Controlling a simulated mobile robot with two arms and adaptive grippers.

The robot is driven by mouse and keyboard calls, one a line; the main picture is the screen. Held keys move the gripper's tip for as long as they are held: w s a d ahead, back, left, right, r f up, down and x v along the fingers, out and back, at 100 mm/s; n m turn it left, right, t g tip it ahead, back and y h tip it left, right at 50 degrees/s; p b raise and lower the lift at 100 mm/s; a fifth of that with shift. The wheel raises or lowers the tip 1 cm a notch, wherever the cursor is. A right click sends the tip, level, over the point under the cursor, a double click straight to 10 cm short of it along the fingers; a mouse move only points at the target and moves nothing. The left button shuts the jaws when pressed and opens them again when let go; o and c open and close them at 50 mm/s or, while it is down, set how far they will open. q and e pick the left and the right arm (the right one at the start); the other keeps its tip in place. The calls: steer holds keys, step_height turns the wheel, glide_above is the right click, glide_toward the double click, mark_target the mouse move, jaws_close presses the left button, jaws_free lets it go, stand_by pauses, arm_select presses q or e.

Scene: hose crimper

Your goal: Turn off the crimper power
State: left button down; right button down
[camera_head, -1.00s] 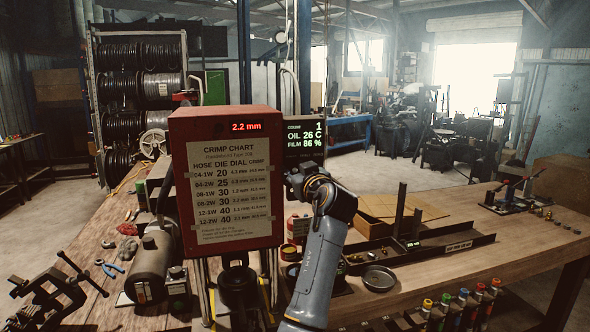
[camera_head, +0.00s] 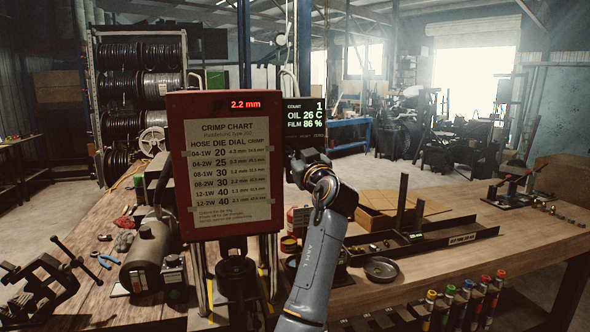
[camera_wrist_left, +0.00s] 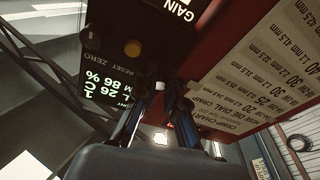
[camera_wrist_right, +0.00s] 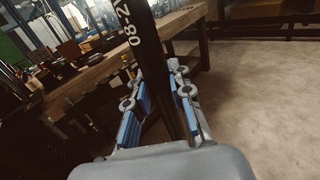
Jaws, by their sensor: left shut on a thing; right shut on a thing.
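The crimper (camera_head: 180,165) is a red box on the wooden bench. It carries a crimp chart and a lit red 2.2 mm readout. A black panel (camera_head: 305,122) beside it shows count, oil and film values. My left gripper (camera_head: 305,160) is at the crimper's right side, below this panel. In the left wrist view its fingers (camera_wrist_left: 158,90) close by the panel's lower corner, on a small part I cannot make out. A yellowish knob (camera_wrist_left: 92,38) is nearby. In the right wrist view, my right gripper (camera_wrist_right: 162,100) is shut on a black hose (camera_wrist_right: 150,40) marked "08-2".
A black angled tray (camera_head: 440,241) and a round metal dish (camera_head: 381,268) lie right of my left arm. A vise (camera_head: 45,285) and a grey cylinder (camera_head: 148,258) stand left. The bench's right part has free room.

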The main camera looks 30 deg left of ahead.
arm_select(q)
step_height(320, 180, down, 2)
steer(key=t+y+b, duration=0.3)
steer(key=y+b, duration=0.2)
steer(key=b, duration=1.3)
steer(key=shift+w+b, duration=0.1)
steer(key=shift+b, duration=0.25)
steer(key=c, duration=1.4)
jaws_free()
steer(key=shift+n, duration=0.3)
steer(key=v, duration=1.2)
steer(key=shift+f, duration=0.1)
